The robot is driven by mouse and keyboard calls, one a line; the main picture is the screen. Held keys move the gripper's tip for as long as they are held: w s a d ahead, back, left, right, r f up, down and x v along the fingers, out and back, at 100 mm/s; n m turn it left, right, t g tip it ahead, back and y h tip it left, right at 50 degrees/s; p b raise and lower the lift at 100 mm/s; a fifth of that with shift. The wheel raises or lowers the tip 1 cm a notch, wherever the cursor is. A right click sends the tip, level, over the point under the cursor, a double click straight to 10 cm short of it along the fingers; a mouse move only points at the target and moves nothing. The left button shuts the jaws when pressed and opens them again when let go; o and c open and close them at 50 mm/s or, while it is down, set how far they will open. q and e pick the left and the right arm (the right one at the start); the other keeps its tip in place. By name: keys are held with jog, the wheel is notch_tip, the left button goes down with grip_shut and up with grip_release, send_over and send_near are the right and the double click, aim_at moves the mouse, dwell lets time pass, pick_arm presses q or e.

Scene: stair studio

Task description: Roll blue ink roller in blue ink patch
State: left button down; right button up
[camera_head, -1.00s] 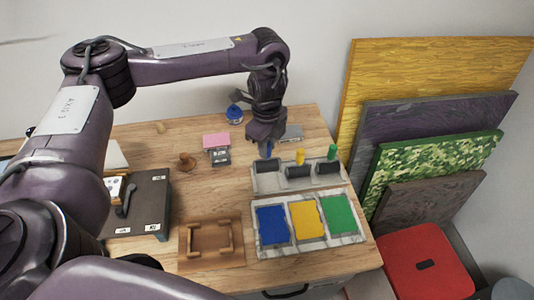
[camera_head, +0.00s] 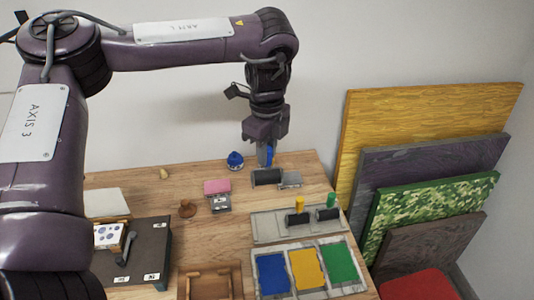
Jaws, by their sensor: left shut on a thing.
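My left gripper (camera_head: 266,146) is shut on the blue-handled ink roller (camera_head: 267,177), which hangs upright with its dark cylinder at the bottom. It is held above the back part of the table, behind the roller tray. The blue ink patch (camera_head: 272,274) lies in the left compartment of the grey ink tray (camera_head: 316,289), nearer the front of the table. The roller and the patch are apart. My right gripper does not show.
The yellow-handled roller (camera_head: 298,213) and green-handled roller (camera_head: 329,208) rest in the grey roller tray (camera_head: 268,235). Yellow (camera_head: 306,268) and green (camera_head: 339,262) patches sit beside the blue one. A wooden frame (camera_head: 210,282) stands left of the ink tray. Boards (camera_head: 428,146) lean at the right.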

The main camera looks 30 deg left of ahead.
pick_arm(q)
jog(key=c, duration=1.9)
grip_release()
jog(key=shift+c, duration=1.1)
jog(key=s+d+f+m+p, duration=0.6)
jog(key=s+d+f+m, duration=0.55)
jog(key=m, duration=0.65)
notch_tip(320, 180, down, 7)
jog(key=a+b, duration=0.1)
jog(key=b, duration=0.5)
jog(key=shift+f+b, duration=0.15)
jog(key=shift+b, duration=0.15)
jog(key=shift+f, duration=0.3)
jog(key=shift+a, duration=0.1)
